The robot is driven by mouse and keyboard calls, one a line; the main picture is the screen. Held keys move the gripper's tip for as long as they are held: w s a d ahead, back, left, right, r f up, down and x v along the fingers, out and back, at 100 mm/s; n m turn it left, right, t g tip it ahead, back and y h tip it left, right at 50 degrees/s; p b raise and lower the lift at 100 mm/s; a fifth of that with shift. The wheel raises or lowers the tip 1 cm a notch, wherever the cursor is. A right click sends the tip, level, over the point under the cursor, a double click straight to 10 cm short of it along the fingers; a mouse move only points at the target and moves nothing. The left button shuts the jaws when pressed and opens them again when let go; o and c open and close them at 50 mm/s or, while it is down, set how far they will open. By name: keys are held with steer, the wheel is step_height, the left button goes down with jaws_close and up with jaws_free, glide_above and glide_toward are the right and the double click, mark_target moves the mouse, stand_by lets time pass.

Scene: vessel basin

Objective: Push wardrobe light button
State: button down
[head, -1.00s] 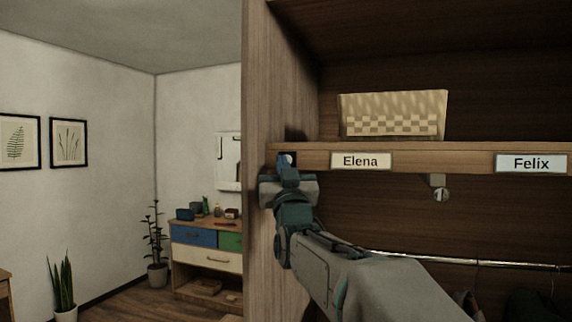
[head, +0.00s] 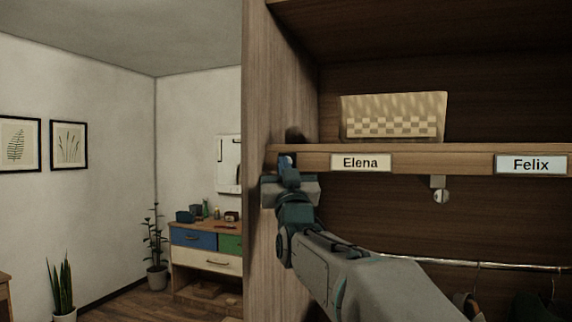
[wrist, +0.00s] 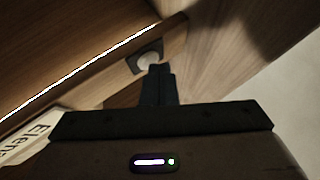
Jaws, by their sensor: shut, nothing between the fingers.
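The round pale button (wrist: 149,60) sits in a dark square mount on the shelf's front edge, near the wardrobe's left side panel. In the head view, my gripper (head: 286,163) covers most of that spot, left of the Elena label (head: 361,162). The gripper is shut and empty. In the wrist view, its dark fingertips (wrist: 160,70) point at the button and overlap its lower right edge. I cannot tell whether they touch it or whether it is pressed in.
The wooden shelf (head: 440,152) carries a woven basket (head: 394,117) and a Felix label (head: 530,164). Below it are a small round fitting (head: 440,195) and a hanging rail (head: 470,263). A bright white line (wrist: 90,72) runs along the shelf in the wrist view.

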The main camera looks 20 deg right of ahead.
stand_by(0.3)
steer(key=shift+s+a+b, duration=0.55)
steer(key=shift+s+b, duration=0.15)
steer(key=shift+b, duration=0.1)
steer(key=shift+s+a+b, duration=0.9)
steer(key=shift+s, duration=0.3)
steer(key=shift+s+a+b, duration=0.85)
steer(key=shift+s, duration=0.35)
steer(key=shift+f, duration=0.1)
